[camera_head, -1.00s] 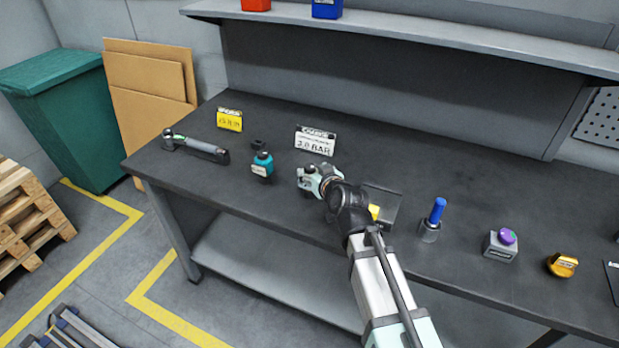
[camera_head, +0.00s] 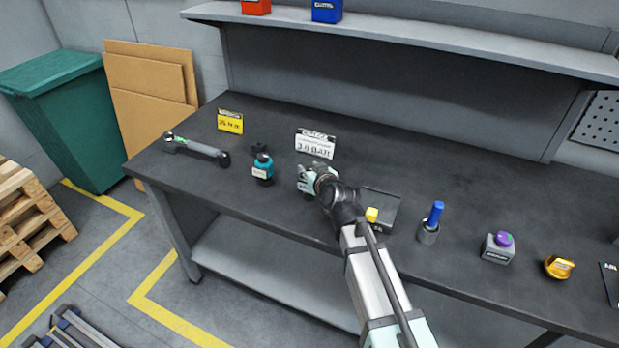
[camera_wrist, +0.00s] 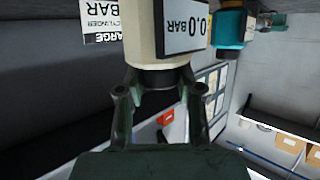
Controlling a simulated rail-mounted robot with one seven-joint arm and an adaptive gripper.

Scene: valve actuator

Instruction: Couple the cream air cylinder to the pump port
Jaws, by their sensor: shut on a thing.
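The cream air cylinder (camera_wrist: 150,30) fills the upper middle of the wrist view, with a white label reading 0.0 BAR. My gripper (camera_wrist: 160,88) is shut on its dark neck. In the head view my gripper (camera_head: 308,182) is over the front-middle of the bench, and the cylinder cannot be clearly made out there. A teal and black device (camera_head: 263,168), likely the pump, stands on the bench left of my gripper. It also shows at the upper right of the wrist view (camera_wrist: 230,26), close to the cylinder in the picture. Its port cannot be made out.
A white placard (camera_head: 315,144) marked 3.0 BAR stands behind my gripper, and a yellow placard (camera_head: 230,122) farther left. A wrench (camera_head: 200,149) lies at left. Right are a dark tray (camera_head: 386,198), blue-topped holder (camera_head: 430,228), purple-knobbed box (camera_head: 498,248) and orange knob (camera_head: 559,267).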

